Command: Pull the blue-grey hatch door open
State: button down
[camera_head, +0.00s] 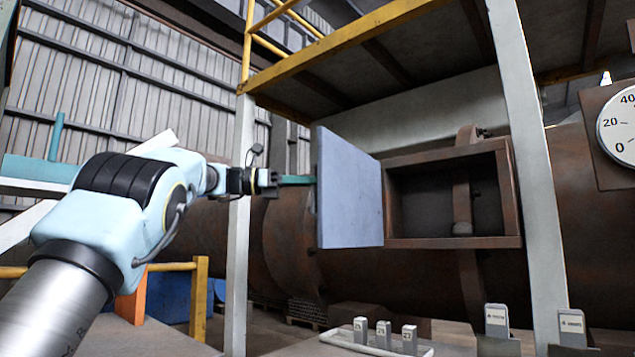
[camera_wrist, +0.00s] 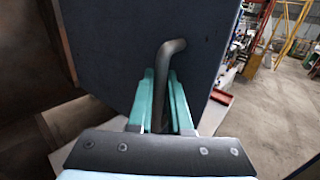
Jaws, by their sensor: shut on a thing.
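The blue-grey hatch door (camera_head: 349,190) stands swung open to the left of a rusty box-shaped frame (camera_head: 450,195), whose dark inside shows. In the wrist view the door's dark face (camera_wrist: 140,45) fills the upper middle. A bent grey bar handle (camera_wrist: 169,58) stands out from it. My gripper (camera_head: 300,180) is at the door's left side in the head view. In the wrist view its two teal fingers (camera_wrist: 163,95) are closed around the lower part of the handle. The far end of the handle's grip is hidden between the fingers.
A white post (camera_head: 532,170) stands right of the box, and another white post (camera_head: 240,230) stands behind my wrist. A tray (camera_head: 375,346) with several small labelled blocks lies below the door. A dial gauge (camera_head: 617,125) is at the far right.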

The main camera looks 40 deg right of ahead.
jog(key=shift+w+r, duration=0.1)
jog(key=shift+w, duration=0.1)
jog(key=c, duration=0.8)
grip_release()
jog(key=shift+c, duration=0.2)
jog(key=v, duration=1)
jog(key=shift+w+a, duration=0.3)
jog(key=shift+s, duration=0.1)
